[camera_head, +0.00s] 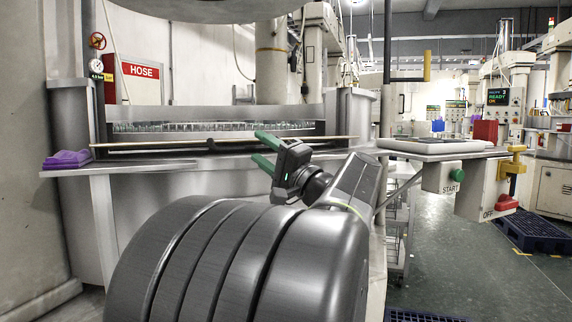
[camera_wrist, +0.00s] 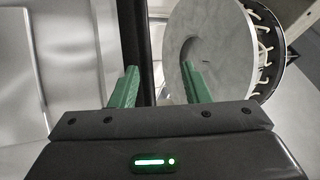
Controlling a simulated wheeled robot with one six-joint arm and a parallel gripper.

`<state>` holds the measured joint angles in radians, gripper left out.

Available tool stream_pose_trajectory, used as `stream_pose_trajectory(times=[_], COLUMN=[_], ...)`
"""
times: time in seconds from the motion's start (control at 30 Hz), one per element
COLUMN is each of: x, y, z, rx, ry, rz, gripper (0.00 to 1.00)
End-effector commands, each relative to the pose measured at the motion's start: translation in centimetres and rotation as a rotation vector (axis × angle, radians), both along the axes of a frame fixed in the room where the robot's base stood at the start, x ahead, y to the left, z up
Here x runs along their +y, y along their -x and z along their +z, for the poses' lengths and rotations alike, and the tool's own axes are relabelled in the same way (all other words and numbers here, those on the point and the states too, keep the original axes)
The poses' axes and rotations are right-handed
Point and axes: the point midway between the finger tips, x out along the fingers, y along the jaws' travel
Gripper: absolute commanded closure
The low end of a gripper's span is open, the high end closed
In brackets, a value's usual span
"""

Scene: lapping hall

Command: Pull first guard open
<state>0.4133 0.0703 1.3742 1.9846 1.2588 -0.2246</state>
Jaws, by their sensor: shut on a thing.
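The first guard's long dark front bar (camera_head: 190,146) runs level across the front of the near lapping machine, with a pale upper edge. My gripper (camera_head: 258,146) reaches it at its right half, its green fingers pointing left in the head view. The guard's panel cannot be made out clearly.
A grey round plate (camera_wrist: 215,50) lies right of the bar in the wrist view. Purple cloths (camera_head: 67,160) lie on the machine's left ledge. A side shelf (camera_head: 440,146) and a START box (camera_head: 452,177) stand to the right. A blue pallet (camera_head: 535,233) lies on the floor.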

Motion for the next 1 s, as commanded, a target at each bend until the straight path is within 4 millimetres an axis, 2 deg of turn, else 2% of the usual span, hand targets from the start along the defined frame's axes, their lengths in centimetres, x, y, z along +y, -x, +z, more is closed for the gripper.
stream_pose_trajectory(times=[0.2, 0.4, 0.87, 1.0], x=[-3.0, -4.7, -5.4, -5.6], y=[2.4, 3.9, 4.6, 4.4], z=[-1.4, -2.6, -3.1, -3.0], rx=[-0.002, -0.002, -0.002, 0.013], ry=[-0.001, 0.000, 0.000, -0.011], rz=[-0.005, -0.002, -0.001, 0.002], gripper=[0.64, 0.64, 0.64, 0.89])
